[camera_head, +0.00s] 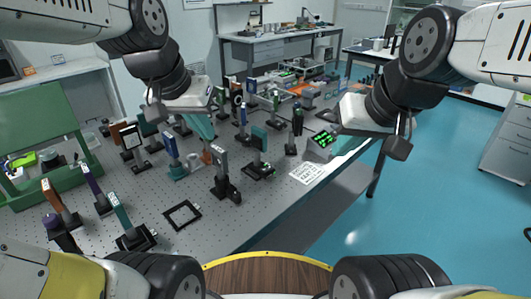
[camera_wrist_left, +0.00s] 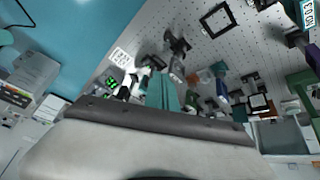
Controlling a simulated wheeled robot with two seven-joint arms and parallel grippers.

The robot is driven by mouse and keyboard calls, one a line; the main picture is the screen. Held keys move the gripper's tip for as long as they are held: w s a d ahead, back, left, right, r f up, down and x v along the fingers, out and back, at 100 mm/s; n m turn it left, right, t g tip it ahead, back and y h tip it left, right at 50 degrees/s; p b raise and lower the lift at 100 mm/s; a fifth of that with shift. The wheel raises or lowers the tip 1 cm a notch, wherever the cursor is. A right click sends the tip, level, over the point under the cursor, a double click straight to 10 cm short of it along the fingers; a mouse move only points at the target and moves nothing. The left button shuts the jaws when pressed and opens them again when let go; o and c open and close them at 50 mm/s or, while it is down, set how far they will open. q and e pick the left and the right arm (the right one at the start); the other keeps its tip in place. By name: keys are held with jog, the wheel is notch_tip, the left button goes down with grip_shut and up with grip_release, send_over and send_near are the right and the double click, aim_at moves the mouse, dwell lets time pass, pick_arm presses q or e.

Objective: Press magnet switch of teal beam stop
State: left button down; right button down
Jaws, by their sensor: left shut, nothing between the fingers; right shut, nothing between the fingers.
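A teal upright plate (camera_head: 119,212) stands on a black base at the front left of the table; its lettered top also shows in the left wrist view (camera_wrist_left: 307,13). Another dark teal plate (camera_head: 258,139) stands on a black base near the middle. I cannot tell for sure which is the teal beam stop, and no magnet switch is clear. My left gripper (camera_head: 204,128) points down, shut and empty, above the table between these plates; its teal fingers show in the left wrist view (camera_wrist_left: 162,92). My right gripper (camera_head: 350,152) is shut and empty near the table's right edge.
The perforated optical table (camera_head: 225,228) carries several upright optics. A black square frame (camera_head: 182,215) lies flat in front. A box with a green display (camera_head: 321,142) and a printed sheet (camera_head: 307,172) are at the right edge. Blue floor (camera_head: 400,205) is clear to the right.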

pick_arm(q)
jog(key=w+d+f+m+g, duration=0.1)
jog(key=w+d+m, duration=0.1)
jog(key=w, duration=0.3)
jog(key=w+d+f+m+g, duration=0.1)
jog(key=w+d+f, duration=0.1)
jog(key=w, duration=0.4)
jog(key=m+g, duration=0.2)
jog(key=m, duration=0.2)
send_over(266, 169)
jog(key=s+a, duration=0.2)
jog(key=s+a+x, duration=0.1)
jog(key=a+x, duration=0.1)
jog(key=x, duration=0.6)
jog(key=shift+w+d+f, duration=0.1)
jog(key=shift+d+f, duration=0.15)
jog(key=shift+d, duration=0.15)
jog(key=x, duration=0.8)
jog(key=a+x, duration=0.1)
jog(key=x, duration=0.4)
jog(key=shift+a+f, duration=0.1)
jog(key=shift+f, duration=0.4)
jog(key=shift+s, duration=0.2)
